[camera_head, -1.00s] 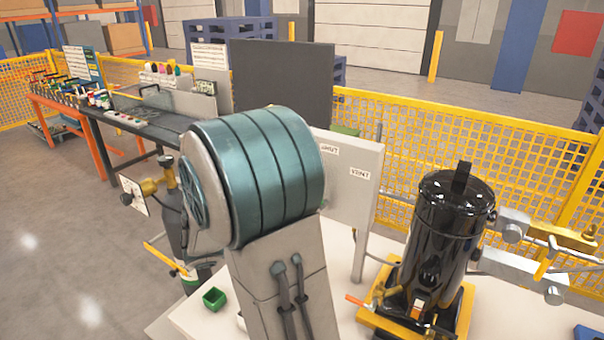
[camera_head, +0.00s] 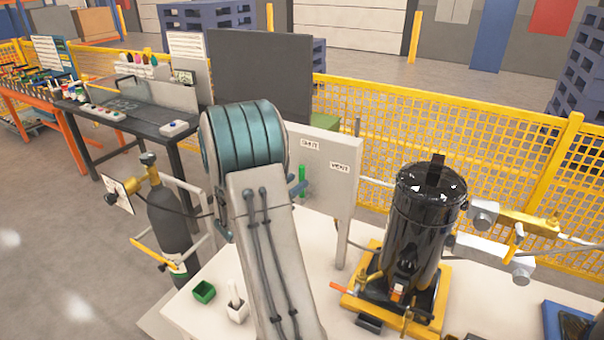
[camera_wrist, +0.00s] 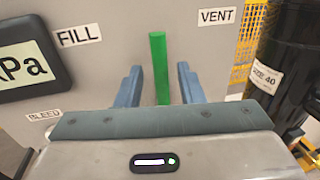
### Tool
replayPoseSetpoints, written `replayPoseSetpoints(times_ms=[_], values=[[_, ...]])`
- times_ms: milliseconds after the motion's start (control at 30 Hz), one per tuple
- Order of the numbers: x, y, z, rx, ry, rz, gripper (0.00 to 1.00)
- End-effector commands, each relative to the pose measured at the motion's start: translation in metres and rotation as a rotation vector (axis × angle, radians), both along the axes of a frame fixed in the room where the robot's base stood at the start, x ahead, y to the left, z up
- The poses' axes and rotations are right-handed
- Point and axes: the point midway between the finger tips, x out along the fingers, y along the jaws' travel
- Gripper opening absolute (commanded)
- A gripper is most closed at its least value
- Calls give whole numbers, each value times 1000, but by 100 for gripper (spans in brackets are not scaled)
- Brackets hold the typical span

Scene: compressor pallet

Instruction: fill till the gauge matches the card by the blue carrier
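My gripper (camera_wrist: 160,69) is open in the wrist view. Its two blue-grey fingers stand on either side of an upright green lever (camera_wrist: 159,60), with gaps showing; I cannot tell how far behind the fingertips it is. The lever is on a grey panel (camera_wrist: 110,60) marked FILL, VENT and BLEED. A dark gauge display (camera_wrist: 28,68) at the left edge shows only part of its unit; its reading is out of view. In the head view, the green lever (camera_head: 302,175) shows beside my arm. A blue carrier (camera_head: 551,322) is cut off at bottom right; I see no readable card there.
A black compressor (camera_head: 425,225) stands on a yellow base (camera_head: 436,318) right of the panel; it also shows in the wrist view (camera_wrist: 292,65). A dark cylinder (camera_head: 172,225) stands left.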

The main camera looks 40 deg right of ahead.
Motion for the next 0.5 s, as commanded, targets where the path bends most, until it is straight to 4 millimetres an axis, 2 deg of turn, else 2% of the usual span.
replayPoseSetpoints(times_ms=[100,200,500], values=[[1,-19,2,1,1,-3,34],[2,-29,1,1,0,-1,34],[3,-35,0,0,0,1,34]])
